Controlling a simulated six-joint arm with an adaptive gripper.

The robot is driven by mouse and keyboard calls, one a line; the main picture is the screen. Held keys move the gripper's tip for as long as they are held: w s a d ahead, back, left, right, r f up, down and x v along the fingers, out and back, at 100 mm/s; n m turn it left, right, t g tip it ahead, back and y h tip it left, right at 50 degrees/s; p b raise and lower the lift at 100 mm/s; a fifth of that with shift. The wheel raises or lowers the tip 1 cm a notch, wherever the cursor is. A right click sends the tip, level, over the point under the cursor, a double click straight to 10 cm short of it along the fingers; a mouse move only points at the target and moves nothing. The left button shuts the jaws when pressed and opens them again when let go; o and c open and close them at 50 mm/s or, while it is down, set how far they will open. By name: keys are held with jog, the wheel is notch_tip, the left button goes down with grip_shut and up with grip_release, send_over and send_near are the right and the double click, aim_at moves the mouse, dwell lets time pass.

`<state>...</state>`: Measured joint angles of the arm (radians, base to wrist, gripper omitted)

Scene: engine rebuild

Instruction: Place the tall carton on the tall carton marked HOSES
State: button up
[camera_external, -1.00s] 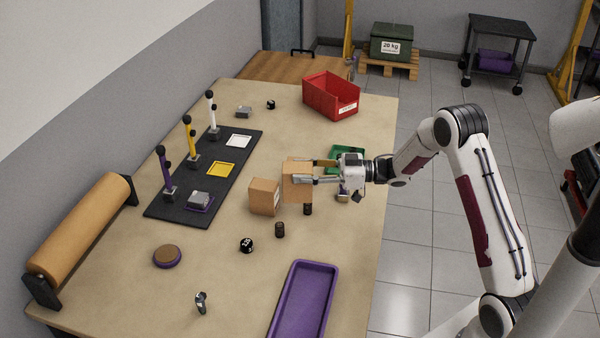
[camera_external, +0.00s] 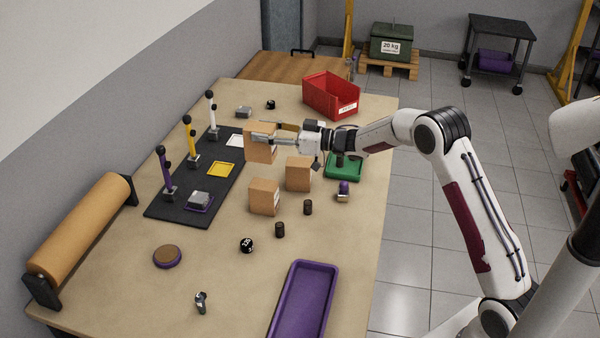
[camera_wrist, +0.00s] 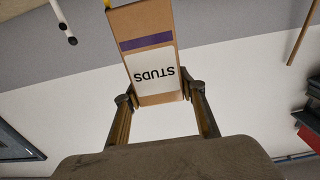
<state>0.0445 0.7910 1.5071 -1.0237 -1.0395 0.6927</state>
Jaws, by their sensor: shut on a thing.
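My gripper (camera_external: 272,134) is shut on a tall brown carton (camera_external: 261,147), held in the air over the black mat's right side. In the wrist view the held carton (camera_wrist: 149,27) shows a purple stripe and a white label reading STUDS, upside down in the picture, between my two fingers (camera_wrist: 160,95). Two other brown cartons stand on the bench below and nearer the camera: one at the right (camera_external: 299,174) and one at the left (camera_external: 264,197). Their label lettering is not readable, so I cannot tell which is marked HOSES.
The black mat (camera_external: 185,212) bears white, yellow and purple upright levers. A green tray (camera_external: 343,172), red bin (camera_external: 331,96), purple tray (camera_external: 304,300) and several small dark parts sit on the bench. The front left of the bench is mostly open.

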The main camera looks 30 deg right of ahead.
aim_at(275, 150)
jog(key=shift+f, duration=3.1)
jog(key=shift+f, duration=1.85)
jog(key=shift+f, duration=0.15)
jog(key=o, duration=1.3)
jog(key=shift+s, duration=0.1)
jog(key=shift+v, duration=5.95)
